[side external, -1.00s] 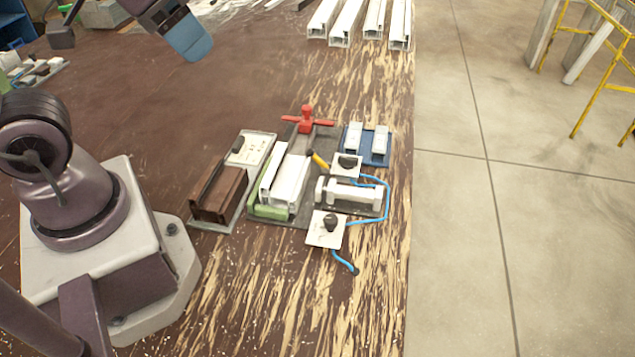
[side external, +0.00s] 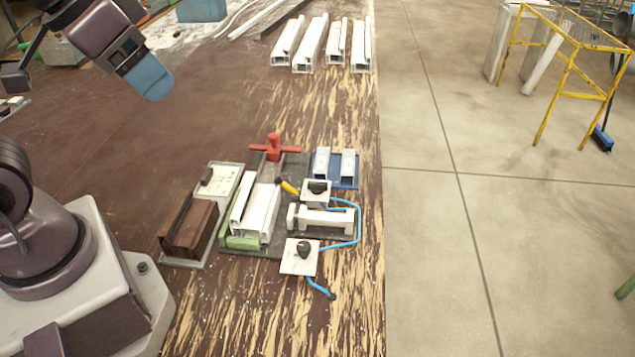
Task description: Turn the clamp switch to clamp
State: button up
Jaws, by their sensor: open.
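Two white switch plates with black knobs stand at the right of the clamp fixture: an upper one (side external: 316,189) and a lower one (side external: 300,256). I cannot tell which is the clamp switch, nor read their marks. A blue hose runs by both. The fixture (side external: 268,245) holds a white profile (side external: 258,212) on a green block, with a red handle (side external: 273,148) behind and a white cylinder-like clamp part (side external: 320,219) at the right. My gripper (side external: 152,84), with a blue tip, is open at the upper left, high above the table and well away from both switches.
A brown block in a grey tray (side external: 192,228) stands left of the fixture. A blue holder (side external: 334,168) with short white pieces stands behind right. Several long white profiles (side external: 320,45) lie at the back. The table's right edge is close to the switches.

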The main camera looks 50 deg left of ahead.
jog(key=shift+o, duration=0.2)
jog(key=shift+w+f, duration=0.1)
jog(key=shift+f, duration=0.25)
jog(key=n+g, duration=0.6)
jog(key=n, duration=0.3)
send_over(318, 183)
notch_tip(318, 183, down, 18)
notch_tip(318, 183, down, 13)
jog(key=shift+a+r, duration=0.1)
jog(key=shift+r, duration=0.05)
jog(key=c, duration=0.9)
